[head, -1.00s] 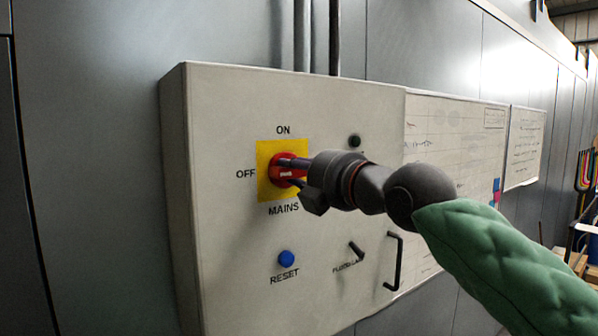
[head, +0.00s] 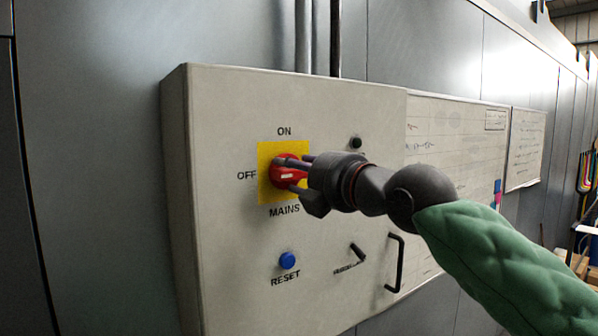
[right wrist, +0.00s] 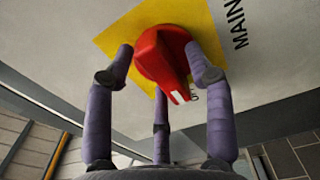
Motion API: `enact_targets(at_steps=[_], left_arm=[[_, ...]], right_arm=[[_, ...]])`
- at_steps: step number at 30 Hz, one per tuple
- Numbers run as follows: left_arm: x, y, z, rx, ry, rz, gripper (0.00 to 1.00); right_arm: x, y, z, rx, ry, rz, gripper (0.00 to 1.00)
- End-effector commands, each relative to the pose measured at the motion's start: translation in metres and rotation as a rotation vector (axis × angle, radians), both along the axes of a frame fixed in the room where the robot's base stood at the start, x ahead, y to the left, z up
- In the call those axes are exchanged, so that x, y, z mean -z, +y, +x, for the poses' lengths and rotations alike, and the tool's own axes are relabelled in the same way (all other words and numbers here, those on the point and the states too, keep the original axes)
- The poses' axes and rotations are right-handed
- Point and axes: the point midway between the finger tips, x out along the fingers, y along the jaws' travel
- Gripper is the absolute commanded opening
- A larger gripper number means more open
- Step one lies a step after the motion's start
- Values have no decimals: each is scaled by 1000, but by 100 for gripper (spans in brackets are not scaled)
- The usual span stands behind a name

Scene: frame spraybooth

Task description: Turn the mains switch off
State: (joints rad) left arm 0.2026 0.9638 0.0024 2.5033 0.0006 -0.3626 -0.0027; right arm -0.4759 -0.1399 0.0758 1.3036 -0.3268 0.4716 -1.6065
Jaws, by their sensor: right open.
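The mains switch (head: 281,176) is a red knob with a raised handle and a white mark. It sits on a yellow plate (head: 264,194) on a pale panel box, with ON above, OFF to the left and MAINS below. My right gripper (head: 297,172) is open at the knob, its fingers spread around the handle. In the right wrist view the purple-grey fingers (right wrist: 164,88) stand on both sides of the red knob (right wrist: 158,52) and below it. My left gripper is not in view.
The panel box (head: 225,250) also carries a blue RESET button (head: 287,260), a dark button (head: 355,143), a small black lever (head: 356,252) and a black door handle (head: 395,262). Two conduits run up from its top. Written sheets (head: 450,150) hang to the right.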

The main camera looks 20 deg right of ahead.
Motion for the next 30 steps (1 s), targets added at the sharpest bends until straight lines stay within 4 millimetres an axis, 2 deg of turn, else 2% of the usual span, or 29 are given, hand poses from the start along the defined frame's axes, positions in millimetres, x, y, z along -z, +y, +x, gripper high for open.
enact_targets(at_steps=[5, 8, 15, 21, 24, 30], left_arm=[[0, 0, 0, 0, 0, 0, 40], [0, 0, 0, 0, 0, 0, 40], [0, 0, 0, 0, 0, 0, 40], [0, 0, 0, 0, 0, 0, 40], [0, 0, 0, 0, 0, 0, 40], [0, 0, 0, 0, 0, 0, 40]], right_arm=[[-1, -3, -9, 0, -1, 1, 54], [-1, -8, -23, 0, -2, 1, 54], [-1, -24, -67, -1, -4, 1, 54], [0, -35, -97, -1, -2, 0, 54], [0, -38, -106, -1, -1, 0, 54], [1, -41, -112, 0, 1, -1, 54]])
